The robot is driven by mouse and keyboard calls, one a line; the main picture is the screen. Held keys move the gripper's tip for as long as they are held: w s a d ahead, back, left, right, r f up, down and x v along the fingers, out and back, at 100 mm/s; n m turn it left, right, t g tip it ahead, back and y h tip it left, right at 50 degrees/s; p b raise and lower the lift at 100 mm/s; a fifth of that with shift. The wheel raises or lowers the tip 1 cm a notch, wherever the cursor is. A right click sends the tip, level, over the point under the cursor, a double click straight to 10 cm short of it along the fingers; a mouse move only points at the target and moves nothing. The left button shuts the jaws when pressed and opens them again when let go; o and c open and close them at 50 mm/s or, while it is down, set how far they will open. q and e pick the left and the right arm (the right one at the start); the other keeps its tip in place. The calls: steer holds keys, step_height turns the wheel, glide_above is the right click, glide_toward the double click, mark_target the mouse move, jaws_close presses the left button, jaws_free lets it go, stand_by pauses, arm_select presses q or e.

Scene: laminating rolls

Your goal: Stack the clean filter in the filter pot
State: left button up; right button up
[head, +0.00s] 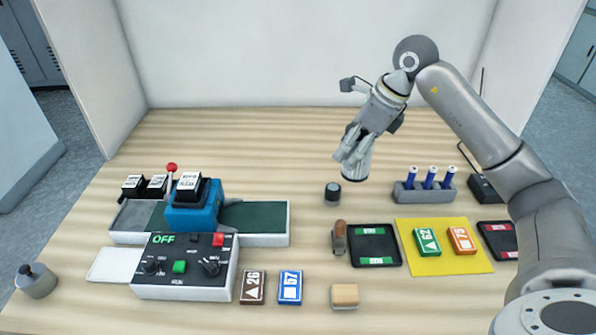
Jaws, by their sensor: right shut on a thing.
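My right gripper (354,160) reaches in from the upper right, pointing down over the back middle of the table. It is shut on a small round piece with a dark lower edge (354,179), mostly hidden by the fingers. I cannot tell for sure that this is the clean filter. A short dark cylinder (332,193) stands on the table just left of and below the held piece in the picture. A grey round pot (37,281) with a dark knob on top stands at the front left corner. Which one is the filter pot is not clear. My left gripper is out of view.
A blue-topped machine (193,216) with a control panel (183,292) fills the left. A grey holder (424,193) with blue sticks, a black tray (374,259) and a yellow mat (430,264) with boxes lie right. The back middle table is clear.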

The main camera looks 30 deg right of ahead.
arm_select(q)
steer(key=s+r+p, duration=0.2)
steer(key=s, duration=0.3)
arm_select(e)
steer(key=w+a+f+p, duration=0.1)
steer(key=w+a+f, duration=0.2)
steer(key=w+a+f+p, duration=0.2)
steer(key=w+a+f, duration=0.1)
steer(key=f, duration=0.1)
steer(key=w+a+f+p, duration=0.1)
steer(key=w+a+f, duration=0.2)
steer(key=f, duration=0.1)
steer(key=shift+w+f+p, duration=0.15)
steer(key=shift+f+p, duration=0.1)
steer(key=shift+p, duration=0.1)
steer(key=shift+f, duration=0.5)
steer(key=o, duration=0.6)
steer(key=shift+f, duration=0.1)
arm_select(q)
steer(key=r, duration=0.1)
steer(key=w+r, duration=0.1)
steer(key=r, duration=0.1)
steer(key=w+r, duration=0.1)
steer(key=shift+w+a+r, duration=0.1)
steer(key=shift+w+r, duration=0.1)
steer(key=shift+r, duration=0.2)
arm_select(e)
steer(key=o, duration=0.5)
